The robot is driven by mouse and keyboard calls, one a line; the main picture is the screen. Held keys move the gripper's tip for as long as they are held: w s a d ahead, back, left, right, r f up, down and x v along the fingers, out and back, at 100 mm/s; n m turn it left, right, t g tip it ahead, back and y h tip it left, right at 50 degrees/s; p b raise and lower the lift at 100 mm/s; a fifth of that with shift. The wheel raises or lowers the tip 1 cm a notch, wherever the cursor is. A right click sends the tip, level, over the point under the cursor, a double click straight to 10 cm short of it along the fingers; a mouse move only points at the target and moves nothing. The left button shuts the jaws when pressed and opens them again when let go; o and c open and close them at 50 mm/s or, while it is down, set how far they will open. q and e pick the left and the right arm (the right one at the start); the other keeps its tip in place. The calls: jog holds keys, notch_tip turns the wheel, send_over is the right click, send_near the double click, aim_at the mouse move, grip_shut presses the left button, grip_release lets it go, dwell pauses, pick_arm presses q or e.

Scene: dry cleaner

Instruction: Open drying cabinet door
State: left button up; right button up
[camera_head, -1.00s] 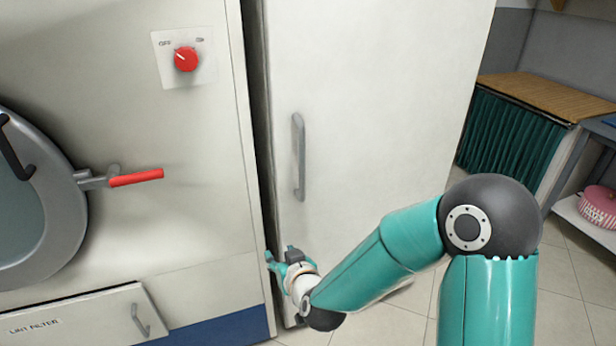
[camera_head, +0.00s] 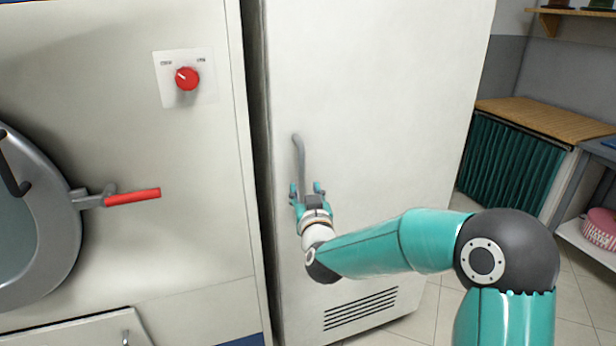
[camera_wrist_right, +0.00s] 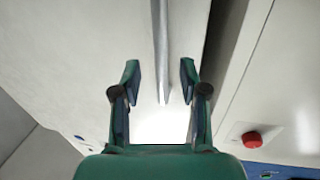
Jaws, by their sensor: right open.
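The drying cabinet door (camera_head: 375,110) is a tall white panel in the middle of the head view, and it looks closed. Its grey vertical bar handle (camera_head: 299,155) is near the door's left edge. My right gripper (camera_head: 306,188) is open at the handle's lower part, which it partly hides. In the right wrist view the handle (camera_wrist_right: 160,55) runs between the two spread fingers of the gripper (camera_wrist_right: 160,80), with a gap on each side. My left gripper is not in view.
A machine with a red knob (camera_head: 187,78), a round door (camera_head: 40,225) and a red lever (camera_head: 132,197) stands left of the cabinet. A wooden-topped counter (camera_head: 545,118) with a green curtain is at the right. Tiled floor (camera_head: 440,310) is open before the cabinet.

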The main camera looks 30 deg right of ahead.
aim_at(303, 182)
jog(key=shift+p+x, duration=0.35)
jog(key=shift+x, duration=2.4)
grip_shut()
